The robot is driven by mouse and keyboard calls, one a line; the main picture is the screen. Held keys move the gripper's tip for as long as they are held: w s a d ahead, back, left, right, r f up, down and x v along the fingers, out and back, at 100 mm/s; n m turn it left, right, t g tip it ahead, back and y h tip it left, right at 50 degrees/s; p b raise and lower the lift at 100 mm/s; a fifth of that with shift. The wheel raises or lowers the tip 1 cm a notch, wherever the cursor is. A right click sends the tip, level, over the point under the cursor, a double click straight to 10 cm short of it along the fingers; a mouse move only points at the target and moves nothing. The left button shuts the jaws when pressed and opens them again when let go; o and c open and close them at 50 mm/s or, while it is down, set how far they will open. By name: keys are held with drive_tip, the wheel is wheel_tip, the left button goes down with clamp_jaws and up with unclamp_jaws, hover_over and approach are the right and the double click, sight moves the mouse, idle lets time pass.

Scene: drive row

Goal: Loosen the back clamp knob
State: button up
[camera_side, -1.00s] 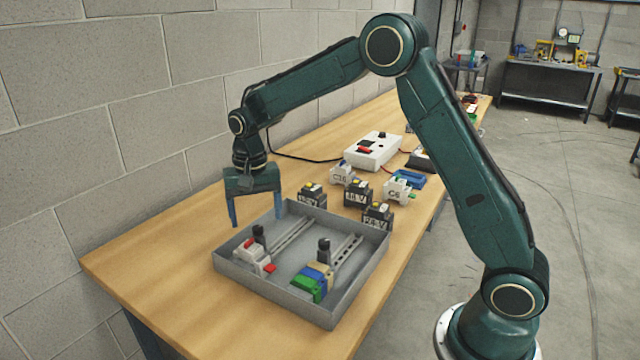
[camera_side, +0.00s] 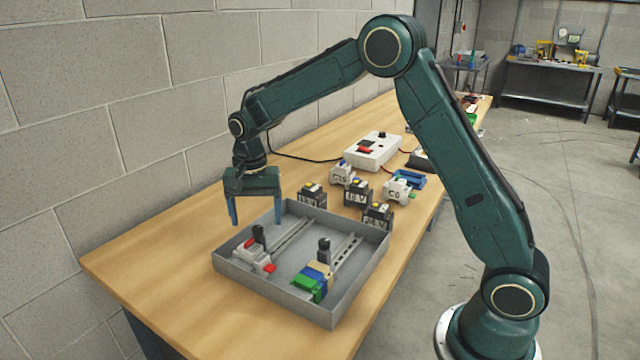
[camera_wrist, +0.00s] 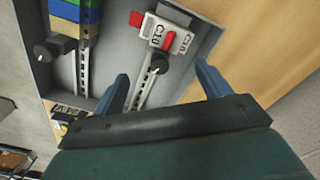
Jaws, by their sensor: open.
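A grey tray (camera_side: 350,290) on the wooden bench holds two slotted rails, each with a black clamp knob. The knob nearer the wall (camera_side: 259,233) stands by white and red modules (camera_side: 254,257). The other knob (camera_side: 324,247) stands by green, blue and tan modules (camera_side: 314,281). My gripper (camera_side: 256,222) is open and empty, pointing down above the wall-side knob. In the wrist view, my gripper (camera_wrist: 162,80) has a finger on either side of that rail, with the wall-side knob (camera_wrist: 159,64) roughly between the fingertips in the picture. I see no contact.
Loose modules (camera_side: 357,194) stand on the bench beyond the tray. A white box with a red switch (camera_side: 372,151) and a blue item (camera_side: 409,179) lie farther back. The block wall (camera_side: 120,130) runs along the left. The bench left of the tray is clear.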

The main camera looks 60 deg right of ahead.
drive_tip(key=shift+f, duration=0.9)
drive_tip(key=c, duration=1.5)
drive_tip(key=shift+o, duration=0.2)
